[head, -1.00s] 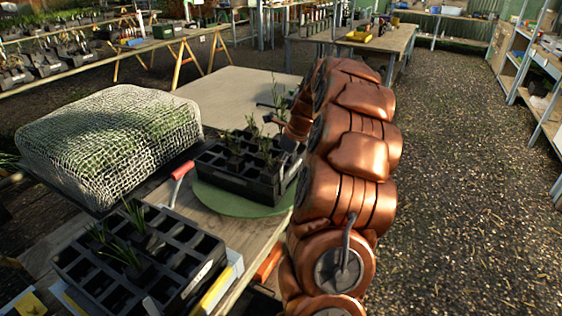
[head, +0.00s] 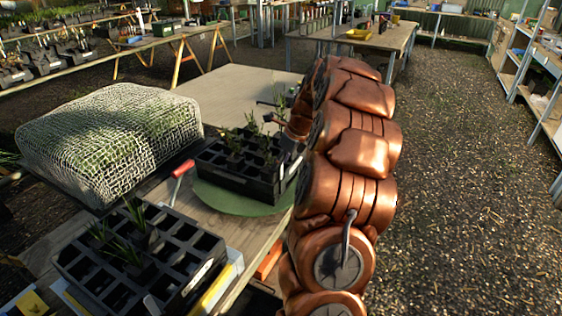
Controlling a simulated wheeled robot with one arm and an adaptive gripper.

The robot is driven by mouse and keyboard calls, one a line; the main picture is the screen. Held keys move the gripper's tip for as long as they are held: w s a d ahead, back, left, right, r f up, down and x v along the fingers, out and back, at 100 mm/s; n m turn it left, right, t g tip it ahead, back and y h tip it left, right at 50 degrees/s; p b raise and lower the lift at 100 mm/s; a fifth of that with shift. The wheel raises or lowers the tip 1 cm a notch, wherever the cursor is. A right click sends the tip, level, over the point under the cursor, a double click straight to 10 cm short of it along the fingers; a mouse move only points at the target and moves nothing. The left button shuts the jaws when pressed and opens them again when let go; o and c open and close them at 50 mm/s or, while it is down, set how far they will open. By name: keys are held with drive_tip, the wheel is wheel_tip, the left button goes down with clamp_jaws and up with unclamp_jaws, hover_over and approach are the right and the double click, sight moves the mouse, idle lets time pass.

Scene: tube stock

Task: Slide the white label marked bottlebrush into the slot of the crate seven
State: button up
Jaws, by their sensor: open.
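A black multi-cell crate (head: 262,189) with green seedlings stands on a round green mat (head: 225,201) on the wooden bench. A second black crate (head: 150,262) with a few seedlings is at the lower left. I cannot read a seven on either. A small pale strip (head: 203,273) shows on the near crate's side, and no bottlebrush wording is legible anywhere. My copper arm reaches over the bench's right edge. My gripper (head: 274,112), dark and small, is open above the far part of the mat crate, partly hidden by seedlings and my arm. I see nothing held in it.
A mesh-covered mound (head: 110,140) stands on a dark tray at the left. A red-handled tool (head: 182,170) lies between the crates. A yellow strip (head: 215,287) lies beside the near crate. A bare board (head: 235,90) lies behind. The gravel floor at the right is open.

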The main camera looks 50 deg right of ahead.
drive_tip(key=v, duration=1.2)
idle(0.4)
drive_tip(key=s+a+n+g+y+p, duration=0.1)
drive_tip(key=s+a+n+g, duration=0.15)
drive_tip(key=a+n, duration=0.85)
drive_tip(key=s+a+n+g+p, duration=0.1)
drive_tip(key=s+a+n, duration=0.3)
drive_tip(key=a, duration=1.3)
drive_tip(key=s+a+f+n, duration=0.1)
drive_tip(key=s+a+n, duration=0.2)
drive_tip(key=s+n, duration=0.3)
drive_tip(key=s+a+f+n+g+h+p, duration=0.1)
drive_tip(key=s+a+f+n, duration=0.1)
drive_tip(key=s+a+n, duration=0.2)
drive_tip(key=s+a+f+n+g+h, duration=0.1)
drive_tip(key=s+a+f+n, duration=0.1)
drive_tip(key=s+n, duration=0.5)
drive_tip(key=s+a, duration=0.1)
drive_tip(key=s, duration=0.1)
drive_tip(key=shift+s+a+f+n+p, duration=0.2)
drive_tip(key=shift+s+a+n+p, duration=0.1)
drive_tip(key=shift+p, duration=0.05)
drive_tip(key=shift+g, duration=0.25)
